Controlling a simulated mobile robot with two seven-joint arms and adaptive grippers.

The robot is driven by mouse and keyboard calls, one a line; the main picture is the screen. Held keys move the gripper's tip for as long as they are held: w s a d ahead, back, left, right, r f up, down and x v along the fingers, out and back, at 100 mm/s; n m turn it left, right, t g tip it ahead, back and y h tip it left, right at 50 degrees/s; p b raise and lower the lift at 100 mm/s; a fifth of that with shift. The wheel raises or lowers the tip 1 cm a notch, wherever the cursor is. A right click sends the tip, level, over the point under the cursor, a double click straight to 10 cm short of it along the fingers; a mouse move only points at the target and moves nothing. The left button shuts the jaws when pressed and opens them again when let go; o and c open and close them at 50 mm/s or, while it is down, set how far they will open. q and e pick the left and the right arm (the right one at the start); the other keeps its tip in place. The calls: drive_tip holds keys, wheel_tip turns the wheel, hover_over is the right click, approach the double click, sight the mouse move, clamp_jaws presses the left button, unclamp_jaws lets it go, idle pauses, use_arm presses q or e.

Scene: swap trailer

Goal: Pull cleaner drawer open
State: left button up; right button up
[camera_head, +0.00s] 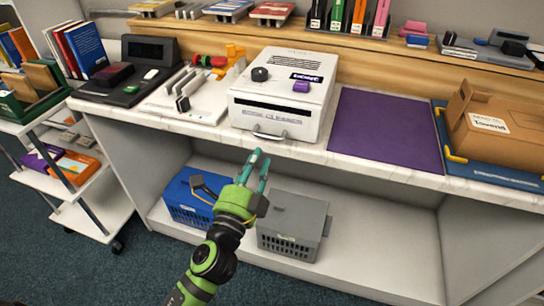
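The white cleaner (284,95) sits on the counter near the middle, with a black knob, a purple button and a dark slot in its front. A metal drawer handle (269,135) juts from its lower front, by the counter's front edge. The drawer front looks flush with the body. My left gripper (262,158) is in front of the counter, just below the handle in the picture. Its two teal fingers point up toward the handle, with a gap between them and nothing visibly held. It appears apart from the handle. My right gripper is out of view.
A purple mat (385,130) and an open cardboard box (490,122) lie right of the cleaner. A white tray (190,95) with small parts stands left. Blue (190,197) and grey crates (293,222) sit on the low shelf. A white cart (75,185) stands far left.

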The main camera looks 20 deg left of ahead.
sight(265, 142)
use_arm(q)
drive_tip(key=w, duration=0.4)
drive_tip(key=w+r+p, duration=0.1)
drive_tip(key=w, duration=0.1)
drive_tip(key=shift+w, duration=0.25)
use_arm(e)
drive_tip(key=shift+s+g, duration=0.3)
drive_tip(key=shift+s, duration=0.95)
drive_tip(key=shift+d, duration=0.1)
use_arm(q)
clamp_jaws()
